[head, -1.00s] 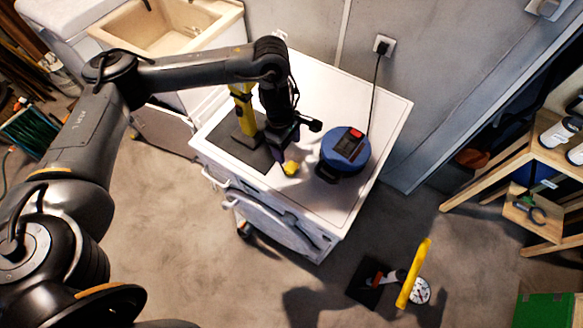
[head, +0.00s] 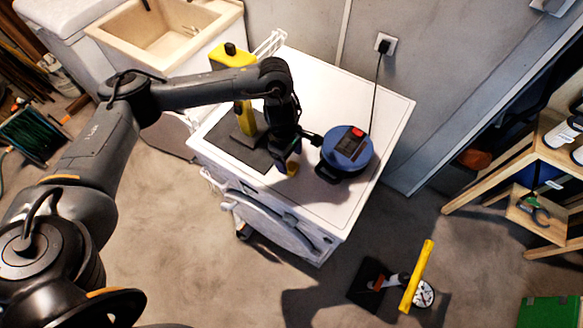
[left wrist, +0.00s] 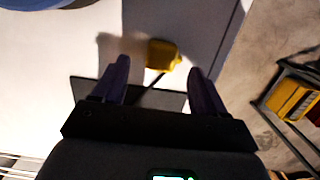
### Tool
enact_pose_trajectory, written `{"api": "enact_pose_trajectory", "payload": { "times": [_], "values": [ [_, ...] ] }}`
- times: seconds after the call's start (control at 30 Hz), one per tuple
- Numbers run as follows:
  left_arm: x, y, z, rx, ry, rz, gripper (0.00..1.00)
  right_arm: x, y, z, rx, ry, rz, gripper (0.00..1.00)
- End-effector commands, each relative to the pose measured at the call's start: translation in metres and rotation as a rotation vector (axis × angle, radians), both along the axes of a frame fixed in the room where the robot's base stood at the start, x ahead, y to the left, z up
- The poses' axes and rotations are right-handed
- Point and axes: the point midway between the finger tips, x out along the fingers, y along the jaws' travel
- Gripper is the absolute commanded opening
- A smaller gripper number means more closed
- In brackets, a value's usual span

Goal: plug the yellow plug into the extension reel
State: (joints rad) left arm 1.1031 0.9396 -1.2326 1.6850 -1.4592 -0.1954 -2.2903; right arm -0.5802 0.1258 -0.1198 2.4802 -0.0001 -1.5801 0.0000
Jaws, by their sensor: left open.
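The yellow plug (head: 292,169) lies on the white machine top, partly covered by my left gripper in the head view. In the left wrist view the plug (left wrist: 163,54) shows just beyond the fingertips, roughly midway between them, with a dark cord running from it toward the dark mat. My left gripper (left wrist: 160,75) is open and empty, pointing down over the plug. The blue extension reel (head: 346,146), with a red switch on its dark top panel, sits just right of the gripper. Its blue edge (left wrist: 40,3) shows in the left wrist view. My right gripper is out of view.
A dark mat (head: 222,147) bears an upright yellow tool (head: 243,117) close to my left wrist. A yellow bottle (head: 231,57) stands behind my forearm. A black cord runs from the wall socket (head: 385,43) down behind the reel. The machine top's front right is clear.

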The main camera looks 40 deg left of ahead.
Motion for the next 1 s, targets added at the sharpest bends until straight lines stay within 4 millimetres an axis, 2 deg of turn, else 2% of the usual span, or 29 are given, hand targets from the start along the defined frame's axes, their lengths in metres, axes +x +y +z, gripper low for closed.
{"api": "enact_pose_trajectory", "payload": {
  "times": [0.03, 0.3, 0.7, 1.0],
  "values": [
    [-0.001, -0.002, -0.01, -0.002, 0.004, 0.0, 0.72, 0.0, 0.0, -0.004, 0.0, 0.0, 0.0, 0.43],
    [-0.001, -0.006, -0.039, 0.0, 0.002, 0.001, 0.72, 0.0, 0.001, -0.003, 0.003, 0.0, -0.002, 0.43],
    [-0.001, -0.006, -0.041, 0.0, 0.001, 0.0, 0.71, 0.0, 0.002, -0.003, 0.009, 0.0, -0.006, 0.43],
    [-0.001, -0.006, -0.041, 0.0, 0.001, 0.0, 0.25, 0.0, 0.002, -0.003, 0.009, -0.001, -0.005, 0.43]
  ]
}}
